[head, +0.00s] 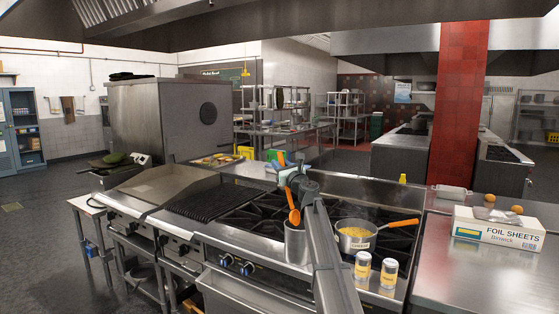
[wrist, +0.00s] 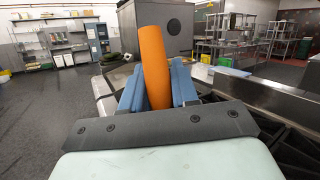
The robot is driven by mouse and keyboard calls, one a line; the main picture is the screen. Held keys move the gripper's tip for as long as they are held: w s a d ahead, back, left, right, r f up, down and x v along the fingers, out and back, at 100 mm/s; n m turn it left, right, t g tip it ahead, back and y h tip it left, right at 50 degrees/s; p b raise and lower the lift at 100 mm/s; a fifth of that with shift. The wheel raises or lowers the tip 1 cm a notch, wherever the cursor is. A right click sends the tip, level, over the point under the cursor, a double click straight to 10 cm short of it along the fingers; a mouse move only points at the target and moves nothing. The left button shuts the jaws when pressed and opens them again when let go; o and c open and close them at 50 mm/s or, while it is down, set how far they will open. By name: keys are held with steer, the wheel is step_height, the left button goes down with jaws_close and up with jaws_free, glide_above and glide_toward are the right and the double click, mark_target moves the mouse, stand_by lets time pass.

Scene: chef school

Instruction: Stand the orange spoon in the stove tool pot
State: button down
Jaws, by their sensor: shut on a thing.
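The orange spoon (head: 294,216) hangs bowl down, tilted slightly, in the head view. My gripper (head: 286,177) is shut on its handle, and the handle's end sticks out above the fingers. In the wrist view the orange handle (wrist: 154,65) stands between the blue fingers of my gripper (wrist: 158,88). The stove tool pot (head: 295,245) is a steel cylinder on the stove, directly below the spoon. The bowl's lower tip meets the pot's rim line in the picture; I cannot tell whether it is inside the mouth. My arm hides part of the stove right of the pot.
A pan (head: 356,236) of yellow food with an orange handle sits on the burners to the right. Two yellow-labelled shakers (head: 363,268) stand at the front edge. A foil sheets box (head: 498,229) lies on the right counter. A dark grill (head: 212,199) is to the left.

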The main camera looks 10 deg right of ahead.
mark_target(289, 195)
steer(key=shift+s+d+f, duration=0.3)
steer(key=shift+f, duration=1.4)
steer(key=shift+s+d+f, duration=0.35)
steer(key=shift+f, duration=1.4)
steer(key=shift+s+d+f, duration=0.3)
steer(key=shift+f, duration=1.4)
steer(key=c, duration=0.8)
jaws_free()
